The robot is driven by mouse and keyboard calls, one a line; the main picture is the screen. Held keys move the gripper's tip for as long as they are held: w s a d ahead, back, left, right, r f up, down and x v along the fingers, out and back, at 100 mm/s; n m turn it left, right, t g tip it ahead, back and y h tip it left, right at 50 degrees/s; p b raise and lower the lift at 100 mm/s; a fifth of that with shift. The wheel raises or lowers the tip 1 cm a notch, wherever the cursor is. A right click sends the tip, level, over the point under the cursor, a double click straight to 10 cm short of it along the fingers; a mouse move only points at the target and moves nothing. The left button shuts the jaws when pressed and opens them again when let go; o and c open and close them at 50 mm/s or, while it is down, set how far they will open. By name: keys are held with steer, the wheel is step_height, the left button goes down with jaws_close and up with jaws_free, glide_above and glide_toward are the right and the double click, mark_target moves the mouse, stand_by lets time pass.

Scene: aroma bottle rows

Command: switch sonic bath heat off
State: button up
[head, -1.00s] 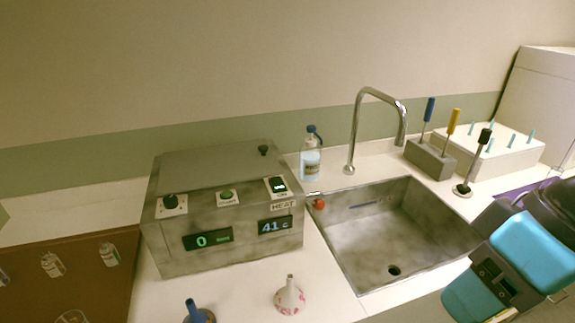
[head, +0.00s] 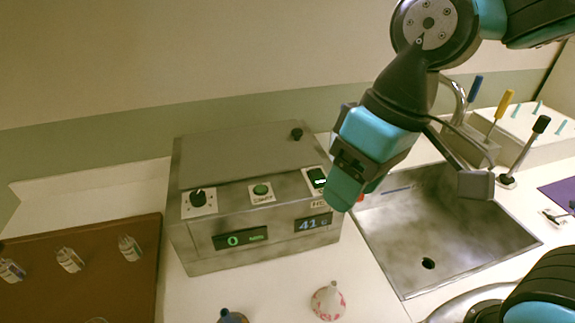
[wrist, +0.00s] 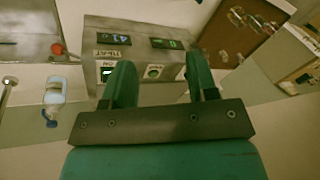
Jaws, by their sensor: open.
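The sonic bath (head: 202,256) is a grey metal box at the centre of the head view. Its heat switch (head: 317,178) is a rocker with a lit green part, on the box's top right front. The HEAT label below it is partly covered by my gripper. The heat display (head: 313,223) reads 41. My gripper (head: 345,195) is open and empty, just right of the switch in the head view. In the wrist view, which is upside down, my gripper (wrist: 160,72) spans the green start button (wrist: 153,72), and its left finger stands beside the switch (wrist: 105,73).
A dial (head: 198,198) and the start button (head: 261,190) share the panel. A sink (head: 425,250) lies to the right, with a faucet behind my arm. A white-and-pink flask (head: 328,301) and a blue-topped one (head: 231,316) stand in front. A brown board (head: 100,265) with bottles is left.

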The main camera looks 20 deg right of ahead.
mark_target(321, 182)
steer(key=w+d+r+m+h+p, duration=0.2)
steer(key=w+m, duration=0.1)
steer(key=w, duration=0.5)
steer(key=w+d+r+m+h+p, duration=0.1)
steer(key=w+r+m, duration=0.15)
steer(key=w, duration=0.55)
step_height(321, 182, down, 17)
steer(key=p, duration=0.3)
steer(key=shift+f, duration=0.15)
steer(key=shift+m, duration=0.25)
steer(key=c, duration=0.9)
steer(key=shift+w+r+g+p, duration=0.1)
steer(key=shift+r+g+p, duration=0.15)
steer(key=shift+g+p, duration=0.45)
steer(key=shift+w+g+p, duration=0.15)
steer(key=shift+g+p, duration=0.15)
steer(key=shift+p, duration=0.4)
steer(key=shift+w+g+p, duration=0.15)
steer(key=shift+g+p, duration=0.2)
steer(key=shift+g, duration=0.45)
